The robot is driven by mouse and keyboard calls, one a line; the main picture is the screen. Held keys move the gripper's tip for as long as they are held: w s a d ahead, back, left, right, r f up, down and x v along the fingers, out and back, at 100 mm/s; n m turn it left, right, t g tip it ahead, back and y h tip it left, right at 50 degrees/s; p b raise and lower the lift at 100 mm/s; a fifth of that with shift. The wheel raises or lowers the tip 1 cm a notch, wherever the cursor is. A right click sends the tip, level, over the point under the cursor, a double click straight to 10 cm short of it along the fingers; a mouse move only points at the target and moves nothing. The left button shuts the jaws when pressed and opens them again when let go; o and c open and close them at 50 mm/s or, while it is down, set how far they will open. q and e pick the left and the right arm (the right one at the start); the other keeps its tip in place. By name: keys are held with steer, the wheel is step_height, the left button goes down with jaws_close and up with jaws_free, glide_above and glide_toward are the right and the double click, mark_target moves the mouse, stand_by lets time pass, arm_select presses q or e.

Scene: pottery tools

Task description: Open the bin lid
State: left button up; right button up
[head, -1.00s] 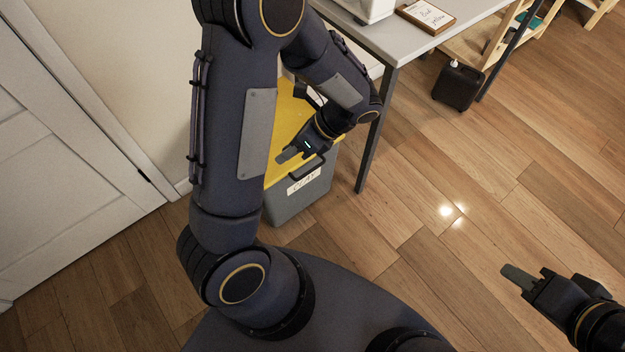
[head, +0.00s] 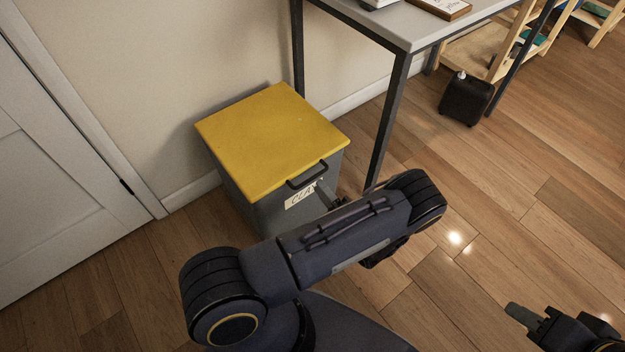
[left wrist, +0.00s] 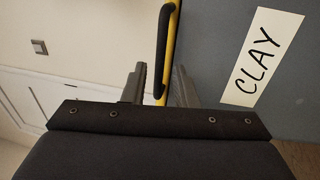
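The grey bin (head: 240,190) stands by the wall with its flat yellow lid (head: 270,135) closed. A black handle (head: 308,175) sticks out from the lid's front edge, above a white CLAY label, which also shows in the left wrist view (left wrist: 262,58). My left gripper (head: 326,190) is low in front of the bin beside the handle, partly hidden by my forearm. In the left wrist view its fingers (left wrist: 160,72) are apart, with the handle (left wrist: 165,50) and yellow lid edge appearing between them; contact cannot be told. My right gripper (head: 530,312) is at the lower right, away from the bin.
A grey table (head: 395,30) with dark legs stands right of the bin, one leg close to it. A white door (head: 60,180) is at the left. Wooden floor at the right is clear.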

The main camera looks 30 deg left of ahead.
mark_target(313, 177)
arm_select(q)
steer(key=x, duration=0.5)
jaws_close()
